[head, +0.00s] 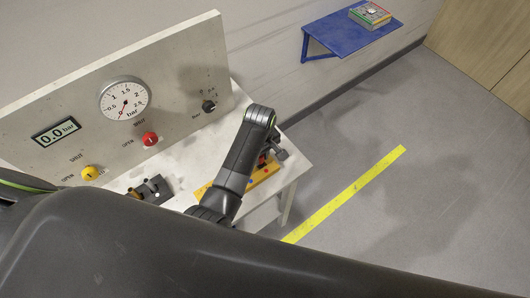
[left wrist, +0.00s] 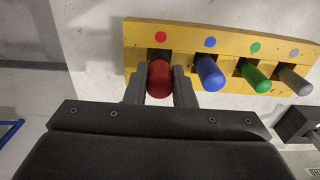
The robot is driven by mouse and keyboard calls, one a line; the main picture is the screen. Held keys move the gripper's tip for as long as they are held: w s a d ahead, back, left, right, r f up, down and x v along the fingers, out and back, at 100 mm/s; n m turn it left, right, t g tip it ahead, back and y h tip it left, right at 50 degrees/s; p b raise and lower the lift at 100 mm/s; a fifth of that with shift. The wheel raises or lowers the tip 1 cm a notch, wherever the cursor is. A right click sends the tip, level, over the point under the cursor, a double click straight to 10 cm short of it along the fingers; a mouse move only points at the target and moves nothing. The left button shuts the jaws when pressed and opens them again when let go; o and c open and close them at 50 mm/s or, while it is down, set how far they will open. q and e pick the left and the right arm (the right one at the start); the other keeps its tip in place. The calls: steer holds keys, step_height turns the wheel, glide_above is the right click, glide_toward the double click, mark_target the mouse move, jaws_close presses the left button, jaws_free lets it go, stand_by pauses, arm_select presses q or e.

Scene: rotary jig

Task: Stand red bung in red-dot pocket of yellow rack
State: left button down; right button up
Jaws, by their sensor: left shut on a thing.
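The yellow rack (left wrist: 240,38) shows in the left wrist view with a row of red, blue, green and grey dots. It lies partly behind my arm on the table in the head view (head: 266,173). The red bung (left wrist: 160,80) is between the fingers of my left gripper (left wrist: 159,88), which is shut on it. The bung lines up with the red dot (left wrist: 161,37), at the rack's red-dot pocket. How deep it sits is hidden. My left gripper also shows small in the head view (head: 272,155). My right gripper is not in view.
Blue (left wrist: 209,73), green (left wrist: 256,77) and grey (left wrist: 294,80) bungs stand in the rack beside the red one. A black fixture (head: 150,190) is on the white table, before a panel (head: 60,105) with a gauge and knobs. A blue shelf (head: 350,33) is on the wall.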

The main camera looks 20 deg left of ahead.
arm_select(q)
steer(key=shift+s+f, duration=0.25)
steer(key=shift+f, duration=0.35)
steer(key=shift+w+f, duration=0.3)
steer(key=shift+w, duration=0.25)
steer(key=c, duration=1.6)
jaws_free()
steer(key=o, duration=0.4)
steer(key=shift+s+r, duration=0.15)
steer(key=shift+s, duration=0.15)
steer(key=shift+c, duration=0.2)
steer(key=shift+w, duration=0.1)
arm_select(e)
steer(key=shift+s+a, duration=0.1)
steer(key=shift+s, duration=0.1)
